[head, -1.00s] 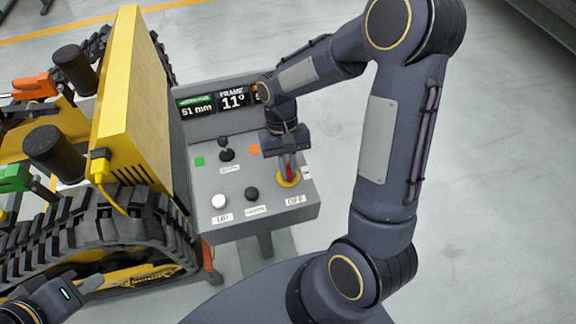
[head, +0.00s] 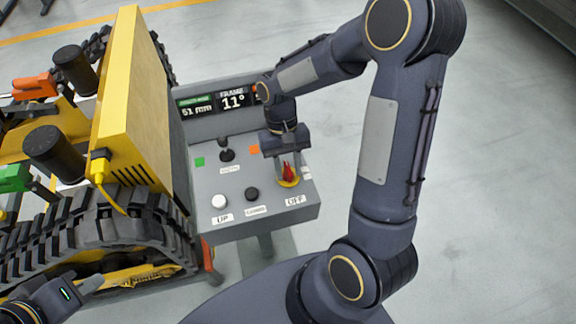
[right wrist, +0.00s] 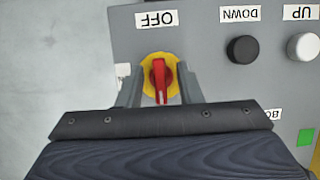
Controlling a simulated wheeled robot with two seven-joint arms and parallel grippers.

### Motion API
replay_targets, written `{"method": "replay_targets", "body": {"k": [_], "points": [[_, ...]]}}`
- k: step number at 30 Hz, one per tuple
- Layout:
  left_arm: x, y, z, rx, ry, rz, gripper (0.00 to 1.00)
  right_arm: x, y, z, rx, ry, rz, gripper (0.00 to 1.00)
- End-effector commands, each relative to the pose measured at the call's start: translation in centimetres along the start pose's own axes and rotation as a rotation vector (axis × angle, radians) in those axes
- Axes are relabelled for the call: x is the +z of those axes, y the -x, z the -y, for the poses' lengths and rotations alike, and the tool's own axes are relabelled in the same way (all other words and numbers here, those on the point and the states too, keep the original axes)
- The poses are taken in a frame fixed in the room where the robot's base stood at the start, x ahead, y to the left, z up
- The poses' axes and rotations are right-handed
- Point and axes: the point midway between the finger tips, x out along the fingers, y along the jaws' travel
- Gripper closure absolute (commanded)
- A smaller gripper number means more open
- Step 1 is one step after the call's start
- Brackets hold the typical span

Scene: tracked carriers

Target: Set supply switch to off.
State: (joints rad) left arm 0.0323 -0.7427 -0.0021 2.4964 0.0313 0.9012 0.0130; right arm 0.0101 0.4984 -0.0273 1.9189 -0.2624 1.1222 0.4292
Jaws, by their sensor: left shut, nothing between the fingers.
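The supply switch is a red knob (head: 288,172) on a yellow round base, at the right of a grey control panel (head: 237,180). The OFF label (head: 296,201) sits beside it at the panel's front edge. In the right wrist view the red knob (right wrist: 159,78) stands lengthwise, one end toward the OFF label (right wrist: 156,18). My right gripper (right wrist: 159,95) is over the knob, one finger on each side, with gaps between fingers and knob. Its fingers are hard to make out in the head view. My left gripper (head: 88,286) is shut and empty at the lower left.
A white button (head: 219,201), a black button (head: 252,194) and a black joystick (head: 227,153) stand on the panel. Display screens (head: 215,103) are behind them. A yellow tracked machine (head: 130,95) is close on the left. The floor at right is clear.

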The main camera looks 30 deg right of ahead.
Motion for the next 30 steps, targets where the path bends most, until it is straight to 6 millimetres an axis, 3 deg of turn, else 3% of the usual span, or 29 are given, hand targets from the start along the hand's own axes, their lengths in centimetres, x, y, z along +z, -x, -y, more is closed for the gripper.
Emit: {"method": "replay_targets", "body": {"k": [15,30], "points": [[0.3,-0.5,0.2,0.0,0.0,0.0,1.0,-0.1,7.2,0.0,-0.001,0.001,-0.004,0.67],[0.3,-0.5,0.2,0.0,0.0,0.0,1.0,0.0,7.7,0.0,0.0,0.001,-0.001,0.67]]}}
